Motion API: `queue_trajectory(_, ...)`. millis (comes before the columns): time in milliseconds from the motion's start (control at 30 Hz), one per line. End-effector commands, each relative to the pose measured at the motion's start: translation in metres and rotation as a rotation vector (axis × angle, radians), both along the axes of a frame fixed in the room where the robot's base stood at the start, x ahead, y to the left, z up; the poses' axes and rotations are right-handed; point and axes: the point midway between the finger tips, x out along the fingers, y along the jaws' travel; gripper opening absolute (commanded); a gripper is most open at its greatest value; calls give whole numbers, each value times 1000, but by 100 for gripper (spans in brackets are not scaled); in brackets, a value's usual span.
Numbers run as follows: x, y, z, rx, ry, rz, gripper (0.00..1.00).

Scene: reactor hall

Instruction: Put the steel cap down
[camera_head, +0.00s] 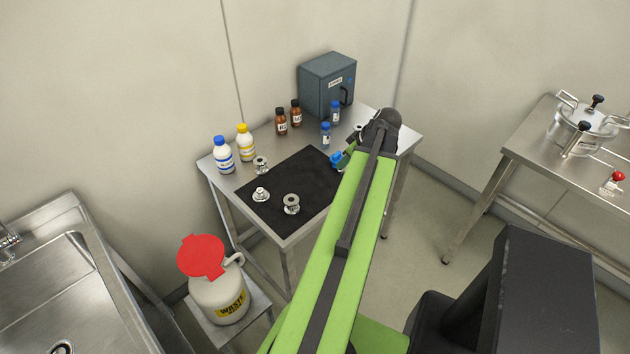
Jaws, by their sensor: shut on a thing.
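My gripper (347,154) is over the right part of the steel table (285,228), by the right edge of the black mat (252,208). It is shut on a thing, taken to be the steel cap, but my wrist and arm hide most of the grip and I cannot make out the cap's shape. Steel fittings stand on the mat: one at the left (261,195) and a spool-shaped one at the front (291,204). Another steel fitting (261,165) is at the mat's back left edge. A small blue item (337,159) shows right beside the gripper.
White bottles with blue (222,155) and yellow (245,144) lids, brown bottles (281,122), blue-capped bottles (325,135) and a grey cabinet (328,83) line the back. A waste can (217,296), a sink (60,285) and a table with a pot (581,128) stand around.

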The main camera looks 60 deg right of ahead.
Motion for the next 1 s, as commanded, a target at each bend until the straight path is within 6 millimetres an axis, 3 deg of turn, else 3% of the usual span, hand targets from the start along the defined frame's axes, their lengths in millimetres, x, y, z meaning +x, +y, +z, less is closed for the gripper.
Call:
queue_trajectory(33, 13, 0, -15, -1, -1, 5, 0)
queue_trajectory(200, 59, -1, -45, -2, 0, 6, 0)
queue_trajectory(400, 98, -2, -64, -1, 0, 4, 0)
queue_trajectory(667, 105, -1, -67, 0, 0, 1, 0)
queue_trajectory(900, 105, -1, -107, 0, 0, 1, 0)
queue_trajectory(1000, 105, -1, -106, 0, 0, 1, 0)
